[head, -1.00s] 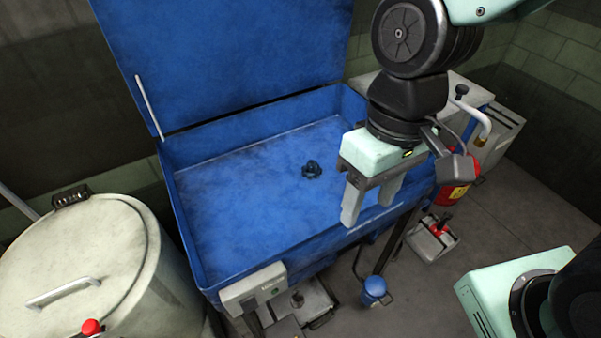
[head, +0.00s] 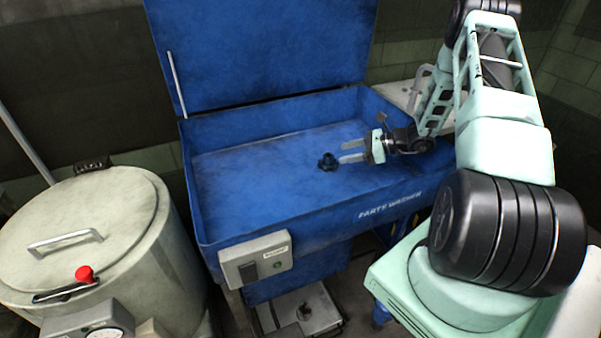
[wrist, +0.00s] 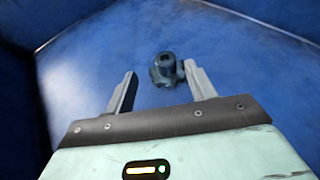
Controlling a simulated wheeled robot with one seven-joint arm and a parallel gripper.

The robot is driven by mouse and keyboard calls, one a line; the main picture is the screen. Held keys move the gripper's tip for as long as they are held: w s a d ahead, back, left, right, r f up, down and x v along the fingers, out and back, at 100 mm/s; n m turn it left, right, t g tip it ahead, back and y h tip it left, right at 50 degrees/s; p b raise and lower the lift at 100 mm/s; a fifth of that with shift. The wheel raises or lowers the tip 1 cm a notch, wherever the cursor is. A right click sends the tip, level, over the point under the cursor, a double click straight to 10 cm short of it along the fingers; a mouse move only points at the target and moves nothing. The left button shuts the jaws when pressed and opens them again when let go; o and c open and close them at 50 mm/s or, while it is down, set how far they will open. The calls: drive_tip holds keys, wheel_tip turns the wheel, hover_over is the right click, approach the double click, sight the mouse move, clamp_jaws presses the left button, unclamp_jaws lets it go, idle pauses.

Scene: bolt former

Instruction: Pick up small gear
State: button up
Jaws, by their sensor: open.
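The small gear (head: 327,162) is dark and stands on the floor of the blue parts washer basin (head: 240,165). In the wrist view the gear (wrist: 164,68) lies ahead of the jaws, close to the inner side of the right finger; I cannot tell whether they touch. My gripper (head: 350,151) is open and empty, reaching into the basin from the right with its fingers pointing left toward the gear. In the wrist view my gripper (wrist: 160,85) shows both fingers spread, the left one well apart from the gear.
The basin walls surround the gear, and the raised blue lid (head: 260,55) stands behind. A control box (head: 256,259) hangs on the front. A round grey drum (head: 90,230) with a red knob stands at left. The basin's left part is bare.

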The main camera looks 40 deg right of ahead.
sight(330, 156)
drive_tip(key=shift+d+f+m, duration=0.3)
drive_tip(key=shift+d+f, duration=0.05)
drive_tip(key=shift+f, duration=0.15)
drive_tip(key=p+x, duration=0.2)
drive_tip(key=x, duration=0.5)
drive_tip(key=shift+w+a+r, duration=0.1)
drive_tip(key=shift+w, duration=0.15)
drive_tip(key=c, duration=1.2)
drive_tip(key=shift+r, duration=0.15)
